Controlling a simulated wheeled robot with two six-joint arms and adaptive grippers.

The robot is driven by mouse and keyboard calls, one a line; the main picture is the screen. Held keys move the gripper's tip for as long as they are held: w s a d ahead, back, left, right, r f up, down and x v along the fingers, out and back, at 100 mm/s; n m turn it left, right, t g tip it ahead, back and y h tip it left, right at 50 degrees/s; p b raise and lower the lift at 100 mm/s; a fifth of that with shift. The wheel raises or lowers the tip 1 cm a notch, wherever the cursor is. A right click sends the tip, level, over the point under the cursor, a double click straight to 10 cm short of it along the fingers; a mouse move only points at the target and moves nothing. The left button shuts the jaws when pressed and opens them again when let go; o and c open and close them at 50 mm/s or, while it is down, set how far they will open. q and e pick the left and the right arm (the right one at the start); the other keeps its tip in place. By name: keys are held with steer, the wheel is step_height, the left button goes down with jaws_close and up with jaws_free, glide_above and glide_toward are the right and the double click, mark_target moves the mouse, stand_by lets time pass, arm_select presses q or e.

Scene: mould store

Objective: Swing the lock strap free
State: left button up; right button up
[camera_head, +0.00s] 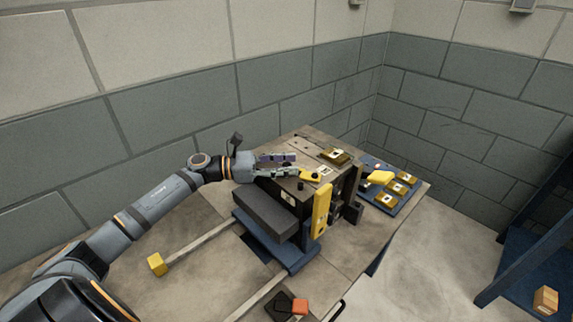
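The mould (292,147) stands on the bench with a pale brownish top and dark sides. A yellow upright strap (321,211) lies along its near side face. A short yellow piece (317,175) with a dark knob lies at the top edge; I cannot tell whether it joins the strap. My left gripper (298,165) reaches in from the left over the mould's top. Its two fingers are apart, with the tips close to the short yellow piece. I cannot tell whether they touch it. My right gripper is not in view.
A dark grey block (265,213) sits in front of the mould. A blue rack (515,262) stands far right.

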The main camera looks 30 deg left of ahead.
arm_select(q)
steer(key=shift+d+r, duration=0.1)
steer(key=shift+d, duration=0.05)
step_height(320, 180, up, 10)
steer(key=shift+f, duration=0.1)
stand_by(0.4)
